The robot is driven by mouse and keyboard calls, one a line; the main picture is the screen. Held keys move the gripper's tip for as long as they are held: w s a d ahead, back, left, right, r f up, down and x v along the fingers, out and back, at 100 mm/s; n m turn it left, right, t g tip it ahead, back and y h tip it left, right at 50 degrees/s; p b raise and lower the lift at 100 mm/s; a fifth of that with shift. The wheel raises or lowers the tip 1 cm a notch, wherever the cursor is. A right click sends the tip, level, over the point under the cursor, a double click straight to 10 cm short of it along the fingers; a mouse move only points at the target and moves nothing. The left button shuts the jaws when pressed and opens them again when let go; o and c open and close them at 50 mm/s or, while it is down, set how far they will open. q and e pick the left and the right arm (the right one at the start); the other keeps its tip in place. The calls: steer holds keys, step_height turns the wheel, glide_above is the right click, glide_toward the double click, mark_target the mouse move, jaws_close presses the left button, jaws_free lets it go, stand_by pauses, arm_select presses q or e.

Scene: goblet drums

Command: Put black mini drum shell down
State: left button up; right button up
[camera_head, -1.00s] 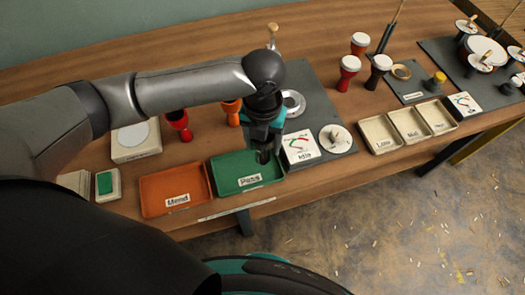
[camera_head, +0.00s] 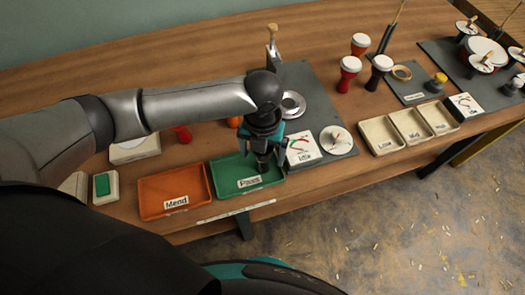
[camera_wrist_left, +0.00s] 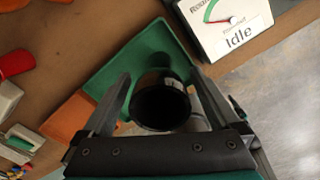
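My left gripper (camera_head: 262,163) points down over the green Pass tray (camera_head: 223,172), near its right end. In the left wrist view the black mini drum shell (camera_wrist_left: 160,108) is between the fingers of this gripper (camera_wrist_left: 160,76), its dark open end facing the camera. The fingertips appear closed on its sides. The green tray (camera_wrist_left: 115,72) lies under and beside it. Whether the shell touches the tray floor cannot be told. My right gripper is not in view.
The orange Mend tray (camera_head: 160,205) is left of the green tray. A gauge box reading Idle (camera_head: 303,149) stands close on the right. A red drum (camera_head: 182,134) is partly hidden behind my arm. Small goblet drums (camera_head: 349,68) and three cream trays (camera_head: 411,125) stand further right.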

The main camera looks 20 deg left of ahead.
arm_select(q)
steer(key=shift+r, duration=0.1)
step_height(320, 180, up, 12)
steer(key=p, duration=0.2)
steer(key=shift+r+p, duration=0.1)
steer(key=shift+p, duration=0.25)
